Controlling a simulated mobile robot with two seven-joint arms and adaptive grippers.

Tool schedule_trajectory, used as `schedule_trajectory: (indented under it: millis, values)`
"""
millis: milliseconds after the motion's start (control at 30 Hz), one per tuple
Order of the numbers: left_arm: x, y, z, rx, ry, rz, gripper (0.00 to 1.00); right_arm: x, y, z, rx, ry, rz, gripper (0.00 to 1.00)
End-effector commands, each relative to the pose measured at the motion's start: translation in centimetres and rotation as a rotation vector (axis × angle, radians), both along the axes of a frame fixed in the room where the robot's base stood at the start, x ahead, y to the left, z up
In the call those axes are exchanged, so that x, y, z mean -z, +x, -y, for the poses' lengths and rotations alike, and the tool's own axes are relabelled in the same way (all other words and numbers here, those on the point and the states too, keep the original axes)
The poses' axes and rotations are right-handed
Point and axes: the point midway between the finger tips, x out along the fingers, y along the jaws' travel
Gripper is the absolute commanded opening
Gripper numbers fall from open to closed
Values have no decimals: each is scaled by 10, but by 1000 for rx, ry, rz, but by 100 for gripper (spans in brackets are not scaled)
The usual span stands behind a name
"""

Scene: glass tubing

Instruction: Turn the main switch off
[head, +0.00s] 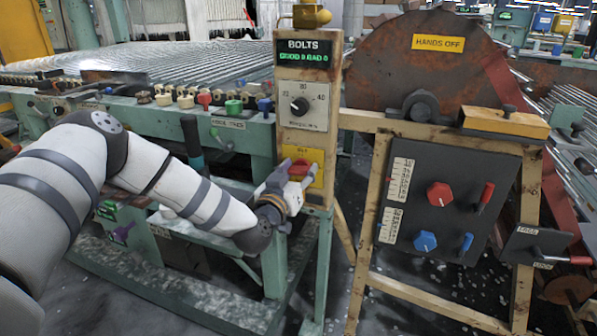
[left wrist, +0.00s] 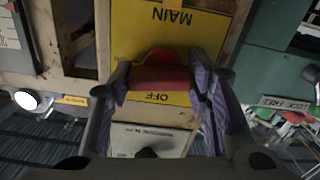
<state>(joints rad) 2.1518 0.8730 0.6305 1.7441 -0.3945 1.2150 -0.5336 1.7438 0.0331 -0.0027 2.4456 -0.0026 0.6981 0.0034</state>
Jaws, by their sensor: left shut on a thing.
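The main switch has a red handle (head: 299,168) on a yellow plate (head: 316,181) low on the cream post. In the left wrist view the red handle (left wrist: 160,72) lies across the yellow plate (left wrist: 140,35), between the upside-down words MAIN and OFF, close beside OFF. My left gripper (head: 287,183) is at the plate, shut on the red handle. In the left wrist view its fingers (left wrist: 160,88) stand on both sides of the handle. The handle's pivot is hidden. My right gripper is in neither view.
Above the switch are a dial (head: 300,106) and a green-lit BOLTS display (head: 302,60). A dark panel (head: 450,165) with red and blue controls stands at right. A green bench (head: 150,125) with small coloured knobs runs behind my left arm.

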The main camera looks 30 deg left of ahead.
Motion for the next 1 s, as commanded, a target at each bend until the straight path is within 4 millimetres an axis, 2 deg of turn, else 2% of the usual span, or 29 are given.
schedule_trajectory:
  millis: [1000]
  values:
    - [0,-1,-2,0,-930,221,17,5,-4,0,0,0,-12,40]
